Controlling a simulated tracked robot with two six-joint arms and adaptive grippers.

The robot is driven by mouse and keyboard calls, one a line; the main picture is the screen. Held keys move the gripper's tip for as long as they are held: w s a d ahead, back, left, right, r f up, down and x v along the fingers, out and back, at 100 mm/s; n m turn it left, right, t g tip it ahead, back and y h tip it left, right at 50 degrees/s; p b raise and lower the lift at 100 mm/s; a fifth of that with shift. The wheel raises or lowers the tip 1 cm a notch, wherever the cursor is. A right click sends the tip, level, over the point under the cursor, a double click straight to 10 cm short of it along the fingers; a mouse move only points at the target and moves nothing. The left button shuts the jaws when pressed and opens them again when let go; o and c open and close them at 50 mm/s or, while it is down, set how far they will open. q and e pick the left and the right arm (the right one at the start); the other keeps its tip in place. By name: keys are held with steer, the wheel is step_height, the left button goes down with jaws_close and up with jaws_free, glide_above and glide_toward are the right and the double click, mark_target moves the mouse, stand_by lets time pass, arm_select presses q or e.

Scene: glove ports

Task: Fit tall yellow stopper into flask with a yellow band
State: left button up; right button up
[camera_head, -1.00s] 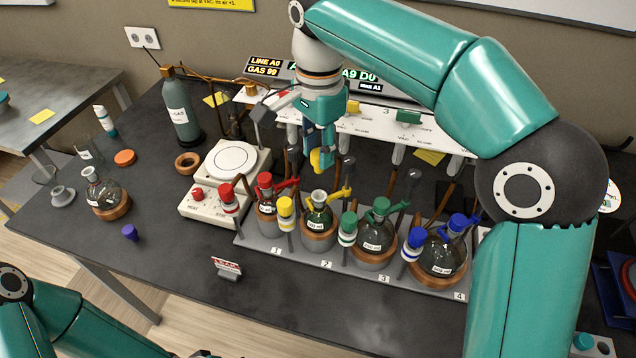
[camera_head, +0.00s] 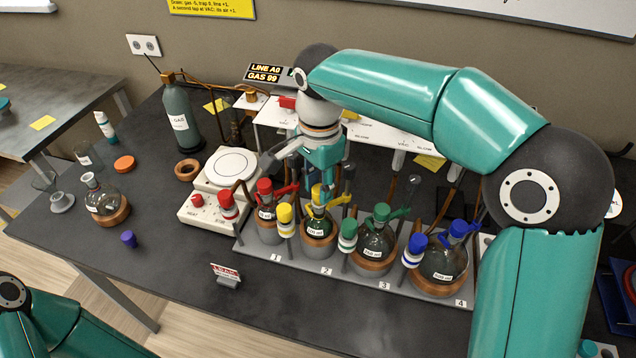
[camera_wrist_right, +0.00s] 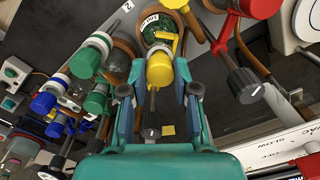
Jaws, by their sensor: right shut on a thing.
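The tall yellow stopper (camera_head: 317,192) is held upright in my right gripper (camera_head: 320,176), low over the flask in place 2. In the right wrist view the stopper (camera_wrist_right: 159,70) sits between the two fingers (camera_wrist_right: 159,90), in line with the flask neck. The flask (camera_head: 319,227) holds green contents and has a yellow side arm; it stands in a copper-coloured ring. Its mouth is hidden by the stopper and gripper, so I cannot tell how deep the stopper sits. The flask also shows in the right wrist view (camera_wrist_right: 160,32). My left gripper is out of view.
A red-stoppered flask (camera_head: 267,225) stands close on the left, a green-stoppered flask (camera_head: 375,245) on the right, then a blue-stoppered one (camera_head: 441,262). A yellow-capped bottle (camera_head: 285,222) stands in front. The hotplate (camera_head: 232,166) is to the left.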

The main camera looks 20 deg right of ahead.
steer(key=shift+f, duration=0.4)
steer(key=o, duration=0.8)
steer(key=shift+r, duration=0.1)
steer(key=shift+r, duration=0.4)
step_height(320, 180, up, 12)
steer(key=shift+p, duration=0.9)
